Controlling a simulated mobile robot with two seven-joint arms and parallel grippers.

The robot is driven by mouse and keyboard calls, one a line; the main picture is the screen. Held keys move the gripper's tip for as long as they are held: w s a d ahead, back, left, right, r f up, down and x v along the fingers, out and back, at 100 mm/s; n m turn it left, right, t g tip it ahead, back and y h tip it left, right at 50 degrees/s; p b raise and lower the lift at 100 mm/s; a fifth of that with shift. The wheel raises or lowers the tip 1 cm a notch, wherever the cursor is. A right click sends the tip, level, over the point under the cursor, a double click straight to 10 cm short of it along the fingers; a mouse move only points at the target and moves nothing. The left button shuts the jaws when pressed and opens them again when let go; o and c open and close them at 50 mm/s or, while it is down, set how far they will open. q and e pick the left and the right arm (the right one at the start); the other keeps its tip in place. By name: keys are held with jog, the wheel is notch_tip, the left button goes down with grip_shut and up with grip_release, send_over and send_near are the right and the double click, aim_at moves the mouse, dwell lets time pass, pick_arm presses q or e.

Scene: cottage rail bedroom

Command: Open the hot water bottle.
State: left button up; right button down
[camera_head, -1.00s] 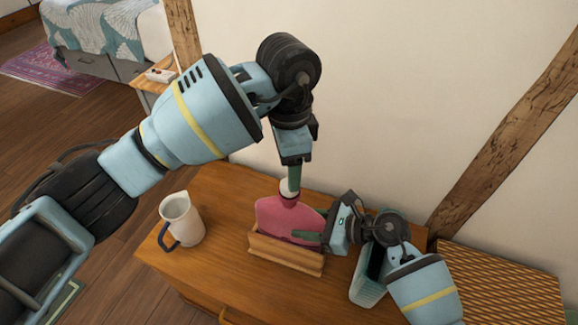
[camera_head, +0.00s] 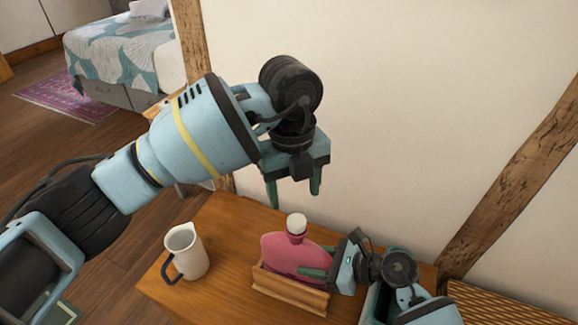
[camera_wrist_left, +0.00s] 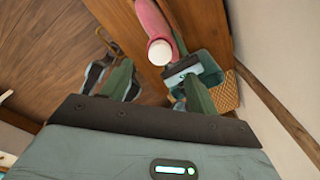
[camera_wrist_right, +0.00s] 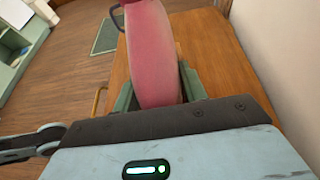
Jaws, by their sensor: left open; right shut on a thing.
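The pink hot water bottle (camera_head: 283,248) stands in a wooden holder (camera_head: 290,291) on the dresser. Its white cap (camera_head: 296,223) sits on top of the neck, and shows in the left wrist view (camera_wrist_left: 160,52). My left gripper (camera_head: 294,193) is open and empty above the cap, apart from it, fingers pointing down. My right gripper (camera_head: 318,272) is shut on the body of the bottle from the right side. In the right wrist view the pink body (camera_wrist_right: 152,55) is between its fingers. The far finger is mostly hidden in the head view.
A white jug (camera_head: 188,252) with a dark handle stands left of the bottle on the wooden dresser top (camera_head: 225,230). A wall with timber posts (camera_head: 510,170) rises behind. A woven surface (camera_head: 500,307) is at the right. A bed (camera_head: 125,50) is far left.

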aim_at(296, 220)
pick_arm(q)
jog(key=m, duration=0.3)
jog(key=r+m, duration=0.1)
jog(key=m, duration=0.2)
jog(key=shift+a+r+m, duration=0.1)
jog(key=shift+m, duration=0.2)
jog(key=r+m, duration=0.1)
jog(key=m, duration=0.6)
jog(key=r+m, duration=0.1)
jog(key=m, duration=0.6)
jog(key=r+m, duration=0.1)
jog(key=m, duration=0.5)
jog(key=shift+a+r+m+h, duration=0.3)
jog(key=shift+a+m+h, duration=0.05)
jog(key=shift+m+h, duration=0.05)
jog(key=shift+f, duration=0.1)
jog(key=f, duration=0.4)
jog(key=d+f, duration=0.1)
jog(key=f, duration=0.6)
jog(key=shift+s+d+f, duration=0.15)
jog(key=shift+s+f, duration=0.05)
jog(key=shift+f, duration=0.2)
